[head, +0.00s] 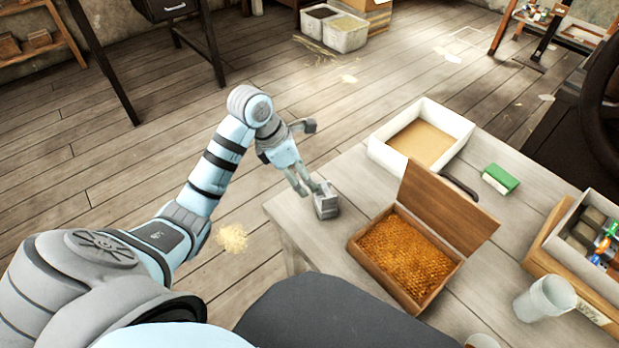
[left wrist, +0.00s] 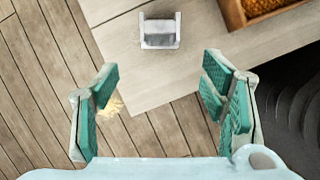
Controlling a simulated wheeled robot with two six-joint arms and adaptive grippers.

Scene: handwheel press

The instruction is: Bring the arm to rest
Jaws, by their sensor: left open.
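My left arm comes in from the left in the head view, with its left gripper (head: 307,190) near the table's left corner. In the left wrist view the left gripper (left wrist: 160,88) has its green-padded fingers wide apart, with nothing between them. A small grey block-like object (head: 327,207) stands on the table close to the fingertips. It also shows in the left wrist view (left wrist: 160,32), ahead of the fingers and apart from them. My right gripper is not in view.
The wooden table (head: 345,265) holds an open wooden box (head: 359,254) of honeycomb-like material, a white tray (head: 385,154), a green-and-white block (head: 500,178), a clear cup (head: 545,298) and a crate (head: 541,262) of small items. Open floor (head: 110,180) lies left of the table.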

